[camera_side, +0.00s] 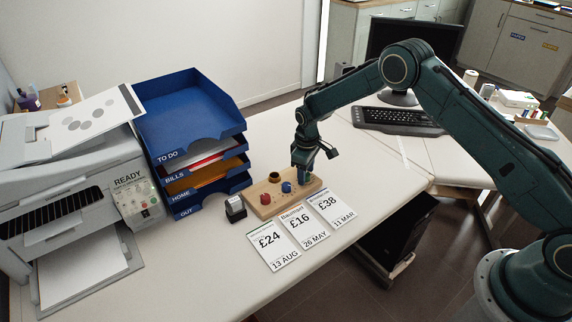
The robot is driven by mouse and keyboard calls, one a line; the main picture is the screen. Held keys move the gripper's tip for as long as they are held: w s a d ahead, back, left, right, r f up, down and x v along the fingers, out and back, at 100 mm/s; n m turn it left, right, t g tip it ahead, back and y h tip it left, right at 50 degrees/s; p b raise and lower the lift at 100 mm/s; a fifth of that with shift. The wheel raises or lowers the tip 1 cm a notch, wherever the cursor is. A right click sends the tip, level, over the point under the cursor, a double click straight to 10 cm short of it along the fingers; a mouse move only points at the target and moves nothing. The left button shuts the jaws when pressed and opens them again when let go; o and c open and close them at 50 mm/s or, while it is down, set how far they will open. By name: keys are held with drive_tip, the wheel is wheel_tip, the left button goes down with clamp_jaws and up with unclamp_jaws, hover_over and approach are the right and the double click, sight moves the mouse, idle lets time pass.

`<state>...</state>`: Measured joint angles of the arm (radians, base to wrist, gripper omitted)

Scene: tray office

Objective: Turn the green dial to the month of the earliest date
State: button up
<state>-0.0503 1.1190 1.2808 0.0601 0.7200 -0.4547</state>
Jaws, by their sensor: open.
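A wooden board (259,209) on the desk carries a red dial (265,199), a blue dial (286,187) and a dark round piece (274,176). My gripper (303,178) points down at the board's right end, open. No green dial can be made out; that end of the board is partly hidden by my gripper. Three cards lie in front of the board: a £24 card dated 13 AUG (273,249), a £16 card dated 26 MAY (305,230) and a £38 card dated 11 MAR (329,207). Dial markings are too small to read.
A small stamp-like block (235,209) stands left of the board. Behind it is a blue tray stack (185,130) labelled TO DO, BILLS, HOME and OUT. A printer (75,190) fills the left. A keyboard (397,121) and monitor are behind my arm. Desk in front of the cards is clear.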

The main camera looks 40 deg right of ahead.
wheel_tip(320, 180, up, 14)
drive_tip(key=shift+s+a, duration=0.15)
drive_tip(key=shift+a, duration=0.2)
idle(0.5)
drive_tip(key=s+d+r+m+t, duration=0.2)
drive_tip(key=s+r+m+t, duration=0.1)
drive_tip(key=s+r, duration=1.7)
drive_tip(key=s+r+m+t, duration=0.2)
drive_tip(key=s, duration=1.8)
drive_tip(key=shift+d+y, duration=0.15)
drive_tip(key=shift+y, duration=0.15)
